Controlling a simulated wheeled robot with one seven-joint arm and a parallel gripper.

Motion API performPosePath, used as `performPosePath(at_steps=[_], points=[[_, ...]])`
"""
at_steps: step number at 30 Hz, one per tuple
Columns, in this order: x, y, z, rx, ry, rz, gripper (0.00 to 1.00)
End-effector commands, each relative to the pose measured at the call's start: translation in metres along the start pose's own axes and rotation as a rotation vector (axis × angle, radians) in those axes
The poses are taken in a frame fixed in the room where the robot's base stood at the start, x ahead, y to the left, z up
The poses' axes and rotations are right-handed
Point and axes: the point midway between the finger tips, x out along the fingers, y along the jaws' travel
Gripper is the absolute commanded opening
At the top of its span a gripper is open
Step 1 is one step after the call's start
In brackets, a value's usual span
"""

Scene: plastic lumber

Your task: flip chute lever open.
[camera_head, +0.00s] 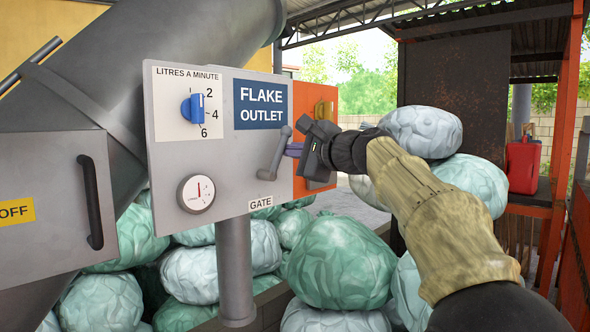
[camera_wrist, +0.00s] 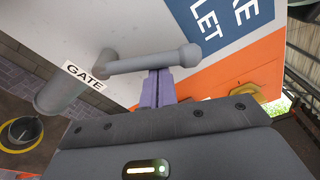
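The chute lever (camera_head: 276,155) is a grey crank on the white front panel, above the GATE label (camera_head: 260,203). Its arm slants up and to the right from a pivot at its lower left, ending in a round knob. In the wrist view the lever (camera_wrist: 145,63) crosses in front of the fingertips. My gripper (camera_head: 291,149) is at the lever's right side, near its upper part. Its purple fingers (camera_wrist: 158,88) lie side by side with no clear gap, so it looks shut, with nothing visible between them. The tips are hidden; I cannot tell whether they touch the lever.
The panel carries a blue dial (camera_head: 194,108), a round gauge (camera_head: 196,194) and a FLAKE OUTLET sign (camera_head: 262,104). Several wrapped bales (camera_head: 340,262) are piled below and right. A red can (camera_head: 523,165) stands on a shelf.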

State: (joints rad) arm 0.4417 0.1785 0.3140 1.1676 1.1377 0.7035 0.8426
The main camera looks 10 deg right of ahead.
Motion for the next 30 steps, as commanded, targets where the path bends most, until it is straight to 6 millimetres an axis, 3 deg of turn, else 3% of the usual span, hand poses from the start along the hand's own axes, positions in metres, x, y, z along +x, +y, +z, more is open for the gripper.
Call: performPosePath(at_steps=[12, 30], points=[[-0.003, -0.002, 0.016, -0.248, -0.002, -0.036, 0.00], [-0.003, -0.003, 0.019, -0.283, -0.001, -0.040, 0.00]])
